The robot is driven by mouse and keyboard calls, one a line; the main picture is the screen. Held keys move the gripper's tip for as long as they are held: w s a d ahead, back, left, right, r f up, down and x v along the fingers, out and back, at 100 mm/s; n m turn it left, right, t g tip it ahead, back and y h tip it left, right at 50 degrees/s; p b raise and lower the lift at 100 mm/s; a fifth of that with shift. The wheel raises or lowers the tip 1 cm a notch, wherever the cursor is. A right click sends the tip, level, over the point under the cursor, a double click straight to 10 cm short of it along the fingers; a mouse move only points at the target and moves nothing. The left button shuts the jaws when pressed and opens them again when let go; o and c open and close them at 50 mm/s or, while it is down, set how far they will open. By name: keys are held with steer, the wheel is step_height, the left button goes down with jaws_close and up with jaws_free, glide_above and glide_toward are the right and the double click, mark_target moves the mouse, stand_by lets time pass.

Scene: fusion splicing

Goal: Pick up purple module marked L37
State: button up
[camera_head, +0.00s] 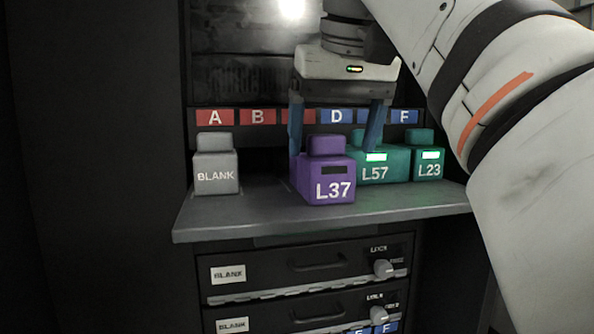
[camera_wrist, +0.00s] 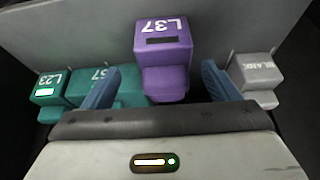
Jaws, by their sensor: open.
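The purple module marked L37 (camera_head: 325,178) stands on a grey shelf (camera_head: 260,218), nearest its front edge. It also shows in the wrist view (camera_wrist: 163,50), upside down, between my fingers. My gripper (camera_head: 334,140) is open above and behind the purple module, with one blue finger to each side. In the wrist view my gripper (camera_wrist: 160,88) has clear space between each finger and the module. I cannot tell from these frames how far the fingertips are above the shelf.
A teal module L57 (camera_head: 378,165) and a teal module L23 (camera_head: 428,163) stand to the right, L57 close to my right finger. A grey BLANK module (camera_head: 215,168) stands at the left. Labelled slots are behind; drawers (camera_head: 305,268) are below. The shelf between BLANK and L37 is free.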

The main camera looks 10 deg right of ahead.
mark_target(328, 157)
steer(key=x, duration=0.4)
steer(key=shift+s+a+f, duration=0.15)
steer(key=shift+a+f, duration=0.15)
steer(key=shift+f, duration=0.15)
steer(key=shift+w+f, duration=0.3)
steer(key=shift+f, duration=0.2)
steer(key=c, duration=1.2)
steer(key=shift+r, duration=0.15)
